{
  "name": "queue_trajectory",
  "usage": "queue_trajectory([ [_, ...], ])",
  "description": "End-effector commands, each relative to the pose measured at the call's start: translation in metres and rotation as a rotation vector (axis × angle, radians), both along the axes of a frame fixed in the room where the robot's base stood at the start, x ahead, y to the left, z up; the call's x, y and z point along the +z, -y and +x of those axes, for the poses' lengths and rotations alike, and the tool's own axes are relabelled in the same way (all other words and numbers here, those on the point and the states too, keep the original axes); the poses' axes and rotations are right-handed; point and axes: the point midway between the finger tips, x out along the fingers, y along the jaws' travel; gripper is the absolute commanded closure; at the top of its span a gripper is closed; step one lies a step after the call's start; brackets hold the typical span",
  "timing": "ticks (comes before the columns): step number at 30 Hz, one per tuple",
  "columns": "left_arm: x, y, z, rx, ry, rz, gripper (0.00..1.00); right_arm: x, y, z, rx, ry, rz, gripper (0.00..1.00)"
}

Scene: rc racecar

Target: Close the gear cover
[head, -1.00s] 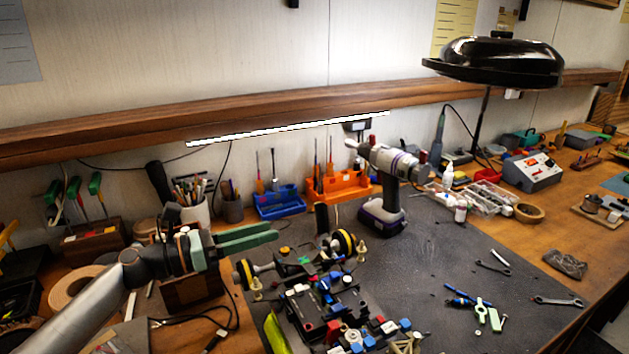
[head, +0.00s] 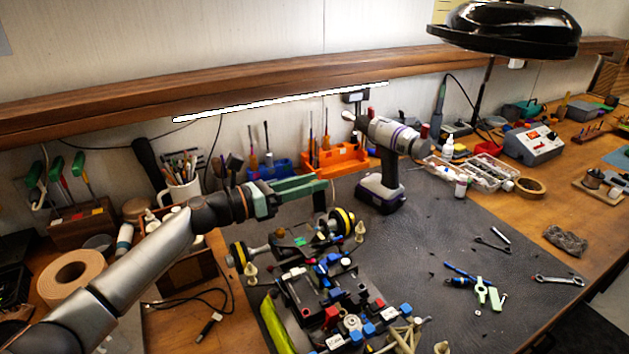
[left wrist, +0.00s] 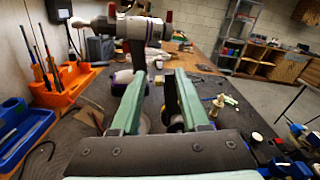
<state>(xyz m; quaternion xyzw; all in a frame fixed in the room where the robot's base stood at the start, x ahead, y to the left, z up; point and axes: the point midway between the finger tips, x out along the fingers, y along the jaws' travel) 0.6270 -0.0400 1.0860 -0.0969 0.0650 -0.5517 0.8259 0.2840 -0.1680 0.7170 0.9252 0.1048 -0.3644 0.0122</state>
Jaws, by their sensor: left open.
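The RC racecar chassis (head: 310,283), dark with blue, red and white parts and yellow-rimmed wheels, sits on the grey mat. A thin dark upright piece (head: 331,194), which looks like the raised gear cover, stands at the car's far end, just by my left gripper's fingertips. My left gripper (head: 322,184) has green fingers, is open and reaches above the car's far end from the left. In the left wrist view the left gripper (left wrist: 160,75) has its fingers apart, with a dark upright piece (left wrist: 172,100) appearing between them; contact cannot be told. My right gripper is not in view.
A cordless drill (head: 385,165) stands on the mat right beyond the gripper. Orange (head: 335,160) and blue (head: 272,168) tool holders stand behind. Wrenches (head: 557,280) and a light-green tool (head: 484,291) lie at the right.

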Motion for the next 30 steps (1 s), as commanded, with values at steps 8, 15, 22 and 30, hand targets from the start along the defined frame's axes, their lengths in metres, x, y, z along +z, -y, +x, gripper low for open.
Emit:
queue_trajectory([
  [8, 0.0, 0.0119, 0.0052, 0.001, 0.0, 0.0, 0.55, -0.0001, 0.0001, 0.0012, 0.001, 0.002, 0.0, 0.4],
  [15, -0.0001, 0.0119, 0.005, 0.001, 0.001, 0.001, 0.58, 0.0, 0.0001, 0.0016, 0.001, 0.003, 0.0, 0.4],
  [22, -0.0003, 0.0117, 0.0049, 0.001, 0.001, 0.001, 0.84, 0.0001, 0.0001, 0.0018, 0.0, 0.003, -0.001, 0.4],
  [30, -0.0004, 0.0116, 0.0048, 0.001, 0.0, 0.0, 1.0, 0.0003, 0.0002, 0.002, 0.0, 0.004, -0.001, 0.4],
])
